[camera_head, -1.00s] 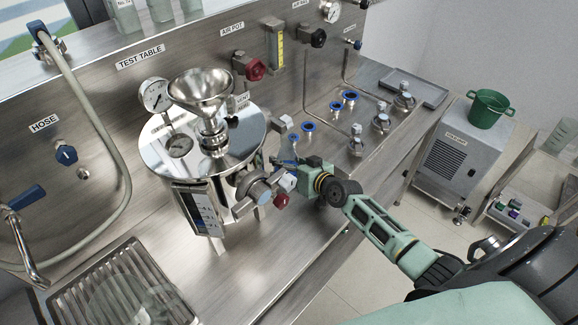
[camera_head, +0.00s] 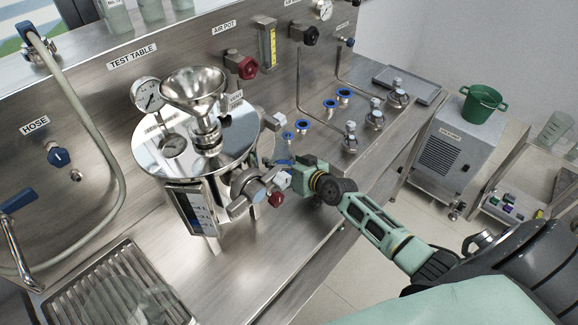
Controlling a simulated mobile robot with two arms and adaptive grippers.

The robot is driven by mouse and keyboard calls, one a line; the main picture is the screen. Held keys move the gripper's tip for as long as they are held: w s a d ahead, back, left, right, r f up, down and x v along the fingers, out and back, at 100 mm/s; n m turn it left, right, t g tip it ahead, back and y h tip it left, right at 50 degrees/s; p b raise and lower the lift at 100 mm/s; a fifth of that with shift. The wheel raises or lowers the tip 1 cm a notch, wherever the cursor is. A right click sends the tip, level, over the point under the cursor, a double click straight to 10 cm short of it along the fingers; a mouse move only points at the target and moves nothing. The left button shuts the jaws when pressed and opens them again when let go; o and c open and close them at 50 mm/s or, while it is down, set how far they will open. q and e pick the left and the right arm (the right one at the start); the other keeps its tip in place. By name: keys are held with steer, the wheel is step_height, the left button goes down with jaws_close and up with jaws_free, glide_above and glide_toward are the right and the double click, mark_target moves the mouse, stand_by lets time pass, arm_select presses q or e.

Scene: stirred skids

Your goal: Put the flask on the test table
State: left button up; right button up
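The test table (camera_head: 262,268) is a steel bench under a TEST TABLE label (camera_head: 132,58). A steel vessel (camera_head: 243,137) with a funnel (camera_head: 194,88) and gauge stands on it. A clear glass item (camera_head: 125,300) shows faintly at the drain grate at the lower left; I cannot tell whether it is the flask. My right gripper (camera_head: 283,175) is beside the vessel's lower right valve, over the bench. Its fingers are small and partly hidden among the valve fittings, so its opening and any hold are unclear. My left gripper is out of view.
Several steel fittings (camera_head: 350,140) and blue rings (camera_head: 302,126) lie at the bench's right, near a flat tray (camera_head: 408,84). A grey unit (camera_head: 455,150) carries a green pot (camera_head: 482,104). A cart at the right holds a glass beaker (camera_head: 554,128). The front bench strip is clear.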

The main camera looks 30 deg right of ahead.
steer(key=v, duration=1)
steer(key=shift+s, duration=0.25)
steer(key=shift+v, duration=0.85)
steer(key=shift+w+r, duration=0.15)
